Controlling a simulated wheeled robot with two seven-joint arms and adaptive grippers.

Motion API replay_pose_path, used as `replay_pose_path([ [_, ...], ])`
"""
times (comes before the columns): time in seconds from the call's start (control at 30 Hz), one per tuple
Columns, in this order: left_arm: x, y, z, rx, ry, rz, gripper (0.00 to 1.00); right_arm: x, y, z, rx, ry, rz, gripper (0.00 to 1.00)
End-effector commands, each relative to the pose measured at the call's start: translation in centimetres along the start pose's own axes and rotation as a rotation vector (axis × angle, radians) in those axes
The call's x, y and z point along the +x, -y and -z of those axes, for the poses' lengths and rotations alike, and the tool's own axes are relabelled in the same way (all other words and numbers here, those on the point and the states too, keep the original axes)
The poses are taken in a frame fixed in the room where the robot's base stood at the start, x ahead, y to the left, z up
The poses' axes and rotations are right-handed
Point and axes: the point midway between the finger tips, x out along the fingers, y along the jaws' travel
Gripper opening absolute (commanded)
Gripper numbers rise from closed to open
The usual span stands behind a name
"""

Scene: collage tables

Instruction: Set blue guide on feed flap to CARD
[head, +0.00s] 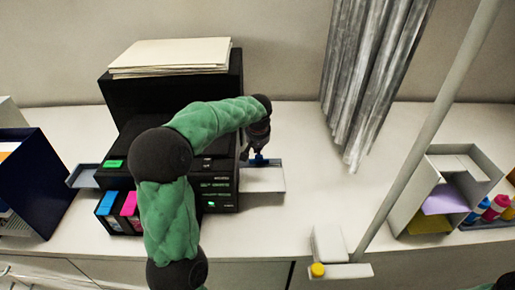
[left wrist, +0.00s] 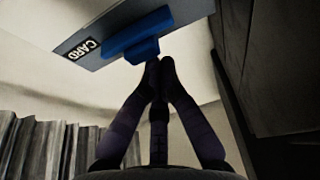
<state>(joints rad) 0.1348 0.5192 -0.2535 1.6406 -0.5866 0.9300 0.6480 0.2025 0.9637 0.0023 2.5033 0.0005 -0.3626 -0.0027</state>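The black printer (head: 222,180) has a pale feed flap (head: 264,180) on its right side. The blue guide (head: 259,161) shows as a small patch at the flap's far edge, partly hidden by my left gripper (head: 258,150). In the left wrist view, the blue guide (left wrist: 138,38) is a bar with a tab across the flap (left wrist: 107,38), close beside the CARD label (left wrist: 82,48). My left gripper's fingertips (left wrist: 160,68) are together at the tab's lower right edge; nothing shows between them, and contact is unclear. My right gripper is out of view.
Paper (head: 170,55) lies on the printer's rear part. Ink cartridges (head: 120,208) stand at its front left. Grey hanging strips (head: 365,70) are right of the flap. A grey pole (head: 425,135) rises farther right, near an organizer (head: 425,195). The tabletop (head: 310,190) right of the flap is clear.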

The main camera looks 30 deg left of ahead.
Motion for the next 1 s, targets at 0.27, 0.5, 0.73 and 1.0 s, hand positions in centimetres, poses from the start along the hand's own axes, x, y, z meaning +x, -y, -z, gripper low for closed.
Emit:
replay_pose_path([
  [0.27, -0.3, 0.0, -1.3, 0.001, 0.001, 0.000, 0.00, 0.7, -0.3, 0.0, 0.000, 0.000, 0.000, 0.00],
  [0.5, -0.4, 0.0, -1.2, 0.000, 0.001, 0.000, 0.00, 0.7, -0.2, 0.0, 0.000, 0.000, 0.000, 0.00],
  [0.73, -1.8, 0.0, -1.2, 0.000, -0.002, -0.001, 0.00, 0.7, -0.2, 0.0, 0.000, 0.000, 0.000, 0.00],
  [1.0, -6.9, 0.0, -1.2, 0.000, -0.003, -0.002, 0.00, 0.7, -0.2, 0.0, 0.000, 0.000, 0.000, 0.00],
])
